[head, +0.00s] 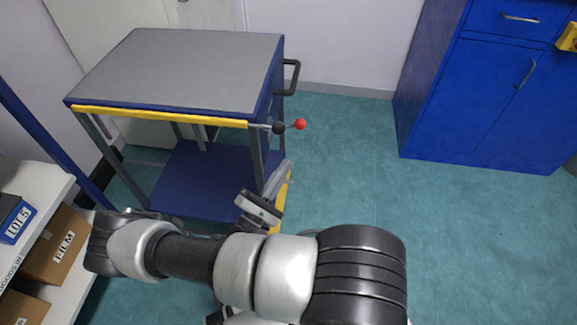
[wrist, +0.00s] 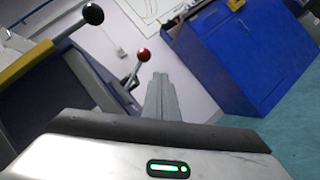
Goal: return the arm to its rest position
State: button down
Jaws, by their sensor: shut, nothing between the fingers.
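My arm (head: 265,270) crosses the bottom of the head view, bent, with its elbow at the left beside the white shelf. My gripper (wrist: 160,80) is in the middle of the wrist view, its fingers together and empty. It points past the trolley toward the wall and blue cabinet, touching nothing that I can see. In the head view the wrist end is partly hidden behind the arm links, near the trolley's front right leg, and the fingertips are hard to make out there.
The grey-topped trolley (head: 185,68) stands ahead, with a yellow front edge and a red-knobbed lever (head: 300,124) at its right. A white shelf (head: 32,180) with boxes is at the left. A blue cabinet (head: 470,105) stands back right. The green floor (head: 450,230) between is clear.

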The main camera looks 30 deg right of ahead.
jog(key=shift+s+a+f, duration=0.45)
jog(key=shift+s+a, duration=0.05)
